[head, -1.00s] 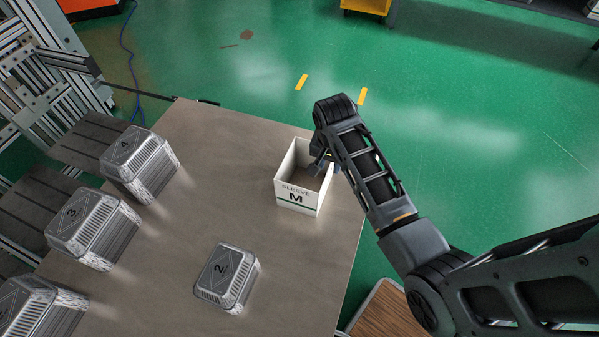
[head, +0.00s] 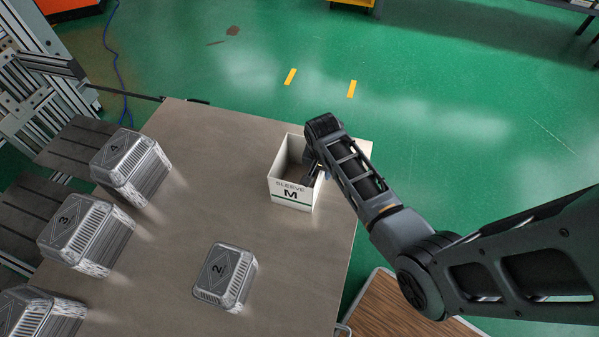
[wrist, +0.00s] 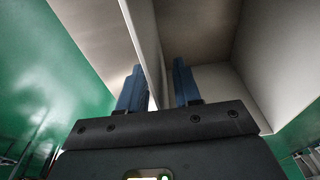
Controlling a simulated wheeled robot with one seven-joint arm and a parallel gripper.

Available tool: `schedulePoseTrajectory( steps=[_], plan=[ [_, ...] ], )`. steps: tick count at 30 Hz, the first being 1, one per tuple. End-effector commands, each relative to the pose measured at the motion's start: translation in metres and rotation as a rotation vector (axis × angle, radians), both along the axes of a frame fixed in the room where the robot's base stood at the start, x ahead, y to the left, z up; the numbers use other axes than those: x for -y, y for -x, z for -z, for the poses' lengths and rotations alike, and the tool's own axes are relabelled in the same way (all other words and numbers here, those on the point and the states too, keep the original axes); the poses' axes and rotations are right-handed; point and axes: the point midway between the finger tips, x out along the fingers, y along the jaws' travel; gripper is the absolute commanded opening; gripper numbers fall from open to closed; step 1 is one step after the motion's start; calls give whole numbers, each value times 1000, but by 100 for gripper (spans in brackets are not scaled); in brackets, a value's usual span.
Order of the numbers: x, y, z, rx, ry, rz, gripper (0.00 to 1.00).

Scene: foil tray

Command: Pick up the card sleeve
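The card sleeve (head: 291,194) is a white open-topped box marked "SLEEVE M" with a green stripe. It stands upright near the right edge of the grey table (head: 200,160). My gripper (head: 313,174) points down at the sleeve's right side, partly hidden by my arm. In the wrist view, my gripper's (wrist: 160,88) two blue fingers stand apart. One wall of the sleeve (wrist: 148,40) runs between them, with one finger on each side and a gap at the right finger. I cannot tell whether the left finger touches the wall.
Several silver foil-like blocks stand on the table: block 2 (head: 224,275) in front of the sleeve, block 3 (head: 85,232) and block 4 (head: 130,165) at the left. A wooden-topped stand (head: 400,310) is at the lower right. The table between the sleeve and the left blocks is clear.

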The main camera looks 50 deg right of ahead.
Motion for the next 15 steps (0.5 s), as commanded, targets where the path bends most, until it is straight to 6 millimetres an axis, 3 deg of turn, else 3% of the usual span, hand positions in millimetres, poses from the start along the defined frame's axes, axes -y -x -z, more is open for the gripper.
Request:
schedulePoseTrajectory(
  steps=[3, 13, 15],
  plan=[
    [0, 0, 0, 0, 0, 0, 32],
    [0, 0, -1, 0, 0, 0, 0],
    [0, 0, -1, 0, 0, 0, 0]
  ],
)
